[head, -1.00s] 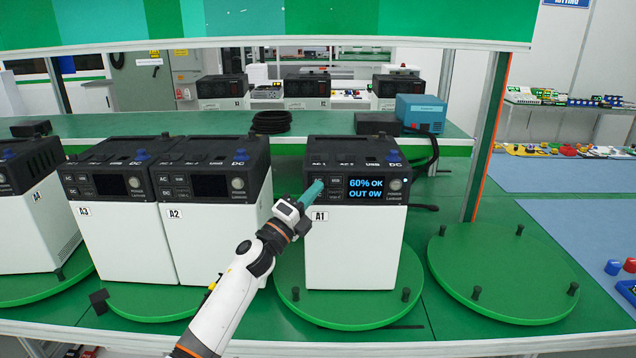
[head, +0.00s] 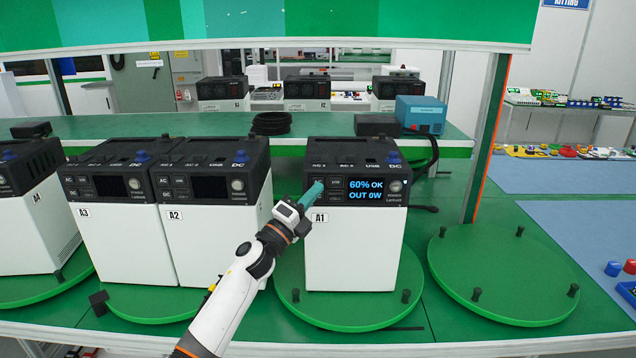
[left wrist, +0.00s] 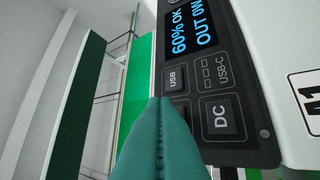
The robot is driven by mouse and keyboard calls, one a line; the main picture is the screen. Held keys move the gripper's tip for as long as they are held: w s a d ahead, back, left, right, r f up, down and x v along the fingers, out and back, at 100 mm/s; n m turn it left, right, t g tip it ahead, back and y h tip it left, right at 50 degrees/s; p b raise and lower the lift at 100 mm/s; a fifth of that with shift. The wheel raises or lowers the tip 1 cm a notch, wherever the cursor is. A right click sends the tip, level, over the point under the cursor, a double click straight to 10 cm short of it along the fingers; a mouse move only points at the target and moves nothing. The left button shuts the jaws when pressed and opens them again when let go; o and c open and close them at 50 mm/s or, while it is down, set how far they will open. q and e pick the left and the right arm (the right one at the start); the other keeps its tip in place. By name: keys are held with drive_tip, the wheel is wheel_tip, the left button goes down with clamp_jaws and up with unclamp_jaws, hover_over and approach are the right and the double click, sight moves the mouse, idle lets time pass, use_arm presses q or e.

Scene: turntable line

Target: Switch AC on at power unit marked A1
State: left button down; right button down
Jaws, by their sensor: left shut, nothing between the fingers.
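The power unit marked A1 (head: 355,245) is a white box with a black top, standing on a green turntable. Its lit screen (head: 366,189) reads "60% OK" and "OUT 0W"; the screen also shows in the left wrist view (left wrist: 190,30). My left gripper (head: 317,187) is shut and empty, its teal fingertips at the left buttons of the panel. In the left wrist view the fingertips (left wrist: 161,101) lie beside the USB button (left wrist: 174,80) and the DC button (left wrist: 221,117). They cover most of the button between, whose label is hidden. Touch cannot be told. My right gripper is not in view.
Units A2 (head: 212,235) and A3 (head: 118,235) stand close together left of A1, with A4 (head: 35,230) further left. An empty green turntable (head: 500,265) with black pegs is on the right. A blue box (head: 420,112) stands on the shelf behind.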

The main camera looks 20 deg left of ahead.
use_arm(q)
drive_tip(key=shift+w, duration=0.1)
idle(0.7)
drive_tip(key=shift+w+a+b, duration=0.1)
drive_tip(key=shift+w+b, duration=0.25)
drive_tip(key=shift+w+a+b, duration=0.1)
drive_tip(key=shift+w+b, duration=0.2)
idle(0.6)
drive_tip(key=shift+s, duration=0.15)
drive_tip(key=shift+s+d+p, duration=0.2)
drive_tip(key=shift+s+p, duration=0.2)
drive_tip(key=shift+s, duration=0.2)
drive_tip(key=s+p, duration=0.1)
drive_tip(key=s, duration=0.1)
drive_tip(key=s+d+p, duration=0.1)
drive_tip(key=s, duration=0.1)
drive_tip(key=shift+s+d, duration=0.15)
drive_tip(key=shift+s, duration=0.25)
